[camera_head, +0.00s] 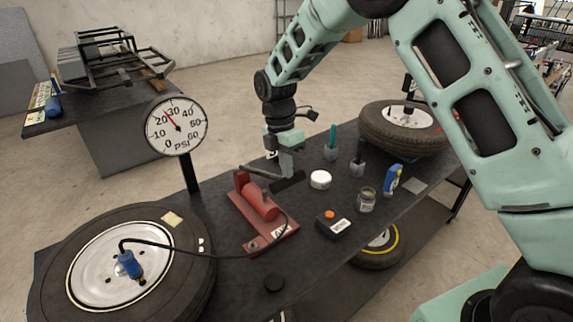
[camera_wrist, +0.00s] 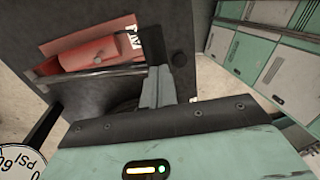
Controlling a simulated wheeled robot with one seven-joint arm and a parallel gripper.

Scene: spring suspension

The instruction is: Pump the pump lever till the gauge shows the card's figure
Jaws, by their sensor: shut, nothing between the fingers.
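The red pump (camera_head: 262,204) stands on the dark bench, and it also shows in the wrist view (camera_wrist: 92,52). Its grey lever (camera_head: 262,173) reaches right from the pump's back end to a black grip (camera_head: 290,183). My gripper (camera_head: 286,172) is shut and empty, its fingers pointing down at the lever near the grip; I cannot tell whether they touch. In the wrist view the fingers (camera_wrist: 157,88) are together beside the lever bar (camera_wrist: 105,72). The round gauge (camera_head: 177,126) has its red needle between 20 and 30 PSI. A pale yellow card (camera_head: 172,219) lies on the near tyre; its figure is unreadable.
The near tyre (camera_head: 190,270) takes up the bench's left end, with a hose running to the pump. Right of the pump stand a white round tin (camera_head: 320,179), a black box with an orange button (camera_head: 333,224), a jar (camera_head: 367,199) and a blue bottle (camera_head: 392,179). Another tyre (camera_head: 385,128) lies behind.

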